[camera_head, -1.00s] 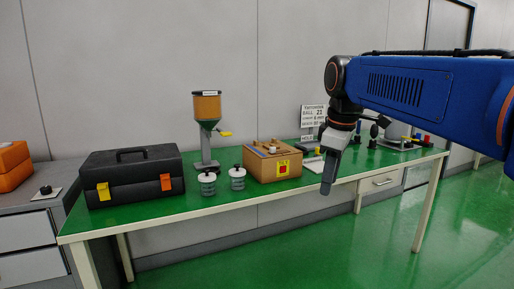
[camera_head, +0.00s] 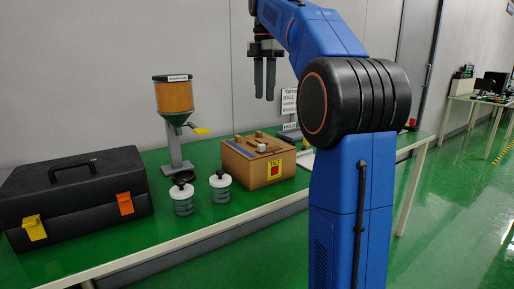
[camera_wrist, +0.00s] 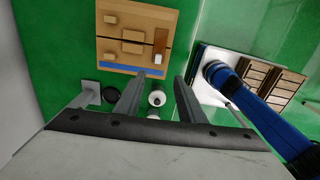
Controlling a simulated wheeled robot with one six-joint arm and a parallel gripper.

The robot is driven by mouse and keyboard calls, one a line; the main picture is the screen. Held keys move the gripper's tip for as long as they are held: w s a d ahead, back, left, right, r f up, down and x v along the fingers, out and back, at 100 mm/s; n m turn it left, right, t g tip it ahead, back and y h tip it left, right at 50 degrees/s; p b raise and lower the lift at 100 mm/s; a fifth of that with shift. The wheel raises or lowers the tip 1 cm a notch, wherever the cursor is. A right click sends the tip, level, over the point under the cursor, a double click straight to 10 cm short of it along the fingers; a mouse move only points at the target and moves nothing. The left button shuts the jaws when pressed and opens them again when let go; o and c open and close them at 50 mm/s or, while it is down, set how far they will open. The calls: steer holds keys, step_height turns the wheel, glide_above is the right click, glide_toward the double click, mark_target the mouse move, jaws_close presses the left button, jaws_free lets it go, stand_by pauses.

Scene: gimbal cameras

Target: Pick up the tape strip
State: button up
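No piece is clearly recognisable as the tape strip. A narrow blue strip (camera_wrist: 128,69) lies along one edge of the wooden box (camera_wrist: 107,48) in the wrist view. It also shows in the head view (camera_head: 238,148), on the box's top; I cannot tell whether it is tape. My gripper (camera_head: 264,97) points down in the head view, high above the table, and appears over the back of the box. In the wrist view my gripper (camera_wrist: 157,80) has its two fingers apart with nothing held between them.
A black toolbox (camera_head: 75,190) stands at the left of the green table (camera_head: 160,232). A hopper on a stand (camera_head: 174,100) and two lidded jars (camera_head: 184,200) (camera_head: 220,187) stand left of the wooden box. A sign (camera_head: 289,102) stands behind.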

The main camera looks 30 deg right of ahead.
glide_above(264, 145)
step_height(264, 145, down, 12)
steer(key=shift+w+d+r, duration=0.1)
steer(key=shift+w+r, duration=0.05)
steer(key=shift+r, duration=0.1)
steer(key=shift+w+f, duration=0.15)
steer(key=shift+f, duration=1.25)
steer(key=shift+w+f, duration=0.15)
steer(key=shift+f, duration=1.2)
steer(key=shift+c, duration=0.2)
jaws_close()
